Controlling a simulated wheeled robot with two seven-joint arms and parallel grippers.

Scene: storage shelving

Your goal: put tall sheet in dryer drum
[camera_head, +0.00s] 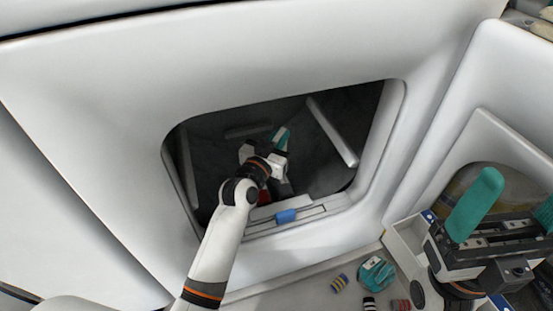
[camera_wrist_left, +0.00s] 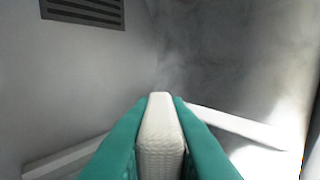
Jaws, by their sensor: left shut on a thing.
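The dryer drum (camera_head: 225,150) is the dark grey cavity behind the open square doorway, with light bars along its wall. My left gripper (camera_head: 281,138) is inside it, its arm reaching through the doorway. In the left wrist view, its teal fingers (camera_wrist_left: 160,145) are shut on the white, textured tall sheet (camera_wrist_left: 160,125). The sheet looks like a folded block pointing forward, and I see drum wall (camera_wrist_left: 220,50) beyond it. In the head view the gripper mostly hides the sheet. My right gripper (camera_head: 510,208) is open outside the drum at the right, with no object visible between its teal fingers.
The white door frame (camera_head: 395,125) surrounds the arm closely. A blue piece (camera_head: 286,215) sits on the lower sill. Several small coloured items, including a striped one (camera_head: 339,283) and a teal one (camera_head: 376,273), lie below the doorway. Drum bars (camera_wrist_left: 235,125) and a vent (camera_wrist_left: 85,10) show ahead.

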